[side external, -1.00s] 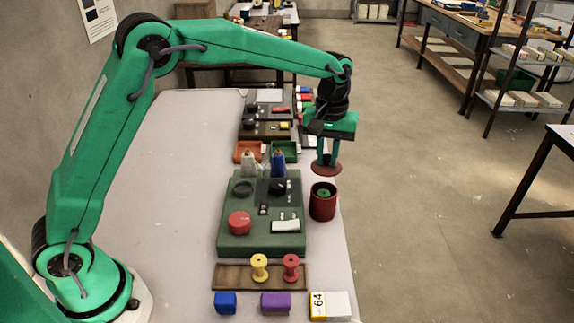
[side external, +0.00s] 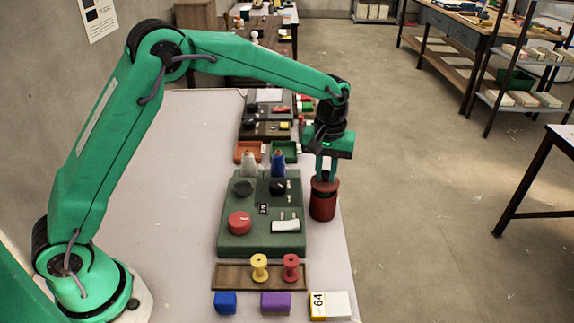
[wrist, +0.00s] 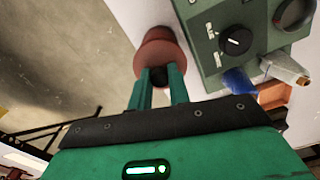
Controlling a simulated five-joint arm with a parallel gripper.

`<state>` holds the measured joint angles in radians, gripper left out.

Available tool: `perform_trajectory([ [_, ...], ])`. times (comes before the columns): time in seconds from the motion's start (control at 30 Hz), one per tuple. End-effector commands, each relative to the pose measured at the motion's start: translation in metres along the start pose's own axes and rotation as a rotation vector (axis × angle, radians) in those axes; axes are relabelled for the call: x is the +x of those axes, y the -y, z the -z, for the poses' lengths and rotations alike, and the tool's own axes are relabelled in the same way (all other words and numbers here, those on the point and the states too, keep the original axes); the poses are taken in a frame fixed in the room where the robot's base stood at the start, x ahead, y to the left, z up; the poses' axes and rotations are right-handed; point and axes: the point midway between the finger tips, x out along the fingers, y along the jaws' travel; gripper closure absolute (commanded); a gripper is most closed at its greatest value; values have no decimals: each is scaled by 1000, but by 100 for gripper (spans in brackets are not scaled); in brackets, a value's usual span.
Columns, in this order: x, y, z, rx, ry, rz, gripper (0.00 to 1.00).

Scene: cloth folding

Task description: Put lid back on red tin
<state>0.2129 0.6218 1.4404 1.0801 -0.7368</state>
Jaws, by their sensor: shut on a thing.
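The red tin (side external: 322,208) stands upright near the right edge of the table, beside the green control panel. The red lid (side external: 325,184) is at the tin's mouth and covers the opening. I cannot tell whether it is fully seated. My gripper (side external: 326,176) points down from above and is shut on the lid's knob. In the wrist view, the lid (wrist: 160,53) shows between and beyond my gripper's fingers (wrist: 160,76), with a dark knob between them. The tin's inside is hidden.
The green panel (side external: 230,244) with a red knob and switches lies just left of the tin. Glue bottles (side external: 278,163) and small trays (side external: 249,151) stand behind. A spool rack (side external: 231,275) and coloured blocks (side external: 275,302) are in front. The table's left part is clear.

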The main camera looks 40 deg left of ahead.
Motion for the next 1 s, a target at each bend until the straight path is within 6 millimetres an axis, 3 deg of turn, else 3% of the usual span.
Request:
perform_trajectory([
  [0.4,17,0,0,0,0,0,100],
  [1.0,18,0,0,0,-1,-1,100],
])
